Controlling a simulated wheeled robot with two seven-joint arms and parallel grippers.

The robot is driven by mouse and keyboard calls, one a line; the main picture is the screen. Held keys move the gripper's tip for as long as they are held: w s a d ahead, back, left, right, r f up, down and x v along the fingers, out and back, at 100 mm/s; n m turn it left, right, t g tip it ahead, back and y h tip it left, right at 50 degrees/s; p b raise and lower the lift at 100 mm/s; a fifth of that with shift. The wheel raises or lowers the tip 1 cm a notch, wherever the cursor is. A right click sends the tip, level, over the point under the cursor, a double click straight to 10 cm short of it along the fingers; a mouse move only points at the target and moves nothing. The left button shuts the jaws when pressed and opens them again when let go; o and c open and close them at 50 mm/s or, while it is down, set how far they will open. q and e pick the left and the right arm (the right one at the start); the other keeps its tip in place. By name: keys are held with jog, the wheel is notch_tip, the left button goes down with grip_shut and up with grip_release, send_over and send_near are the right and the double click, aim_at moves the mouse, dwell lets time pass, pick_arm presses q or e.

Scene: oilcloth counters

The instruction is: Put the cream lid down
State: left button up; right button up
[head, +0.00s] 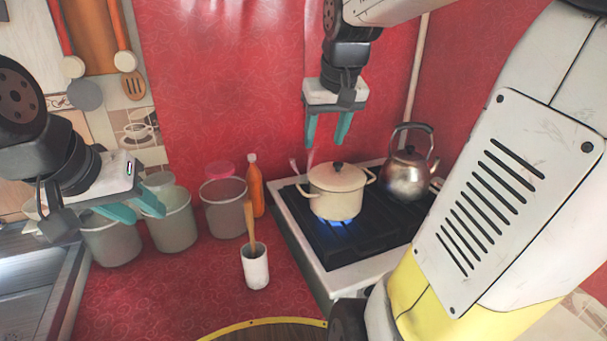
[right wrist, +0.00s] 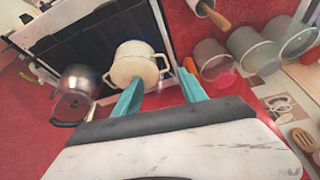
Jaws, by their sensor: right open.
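The cream lid (head: 322,179), with a dark knob, sits on the cream pot (head: 335,205) on the stove (head: 375,241). The pot stands over a lit blue flame. My right gripper (head: 326,143) is open and empty, above the lid and apart from it, fingers pointing down. In the right wrist view the pot (right wrist: 136,68) shows just beyond the open fingers (right wrist: 158,92). My left gripper (head: 148,214) is open and empty at the far left, in front of the grey canisters. It is far from the pot.
A metal kettle (head: 406,172) stands on the stove right of the pot. An orange bottle (head: 255,190), several grey canisters (head: 224,212) and a white cup (head: 256,270) with a wooden tool stand left of the stove. The red counter (head: 190,290) is clear in front.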

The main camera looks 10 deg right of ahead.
jog(key=s+a+f+y, duration=0.1)
jog(key=s+a+f, duration=0.1)
jog(key=s, duration=0.4)
jog(key=s+a+f+t+y, duration=0.1)
jog(key=s+a, duration=0.2)
jog(key=s, duration=0.4)
jog(key=shift+a+f+t, duration=0.3)
jog(key=shift+a+f, duration=0.05)
jog(key=shift+f, duration=0.05)
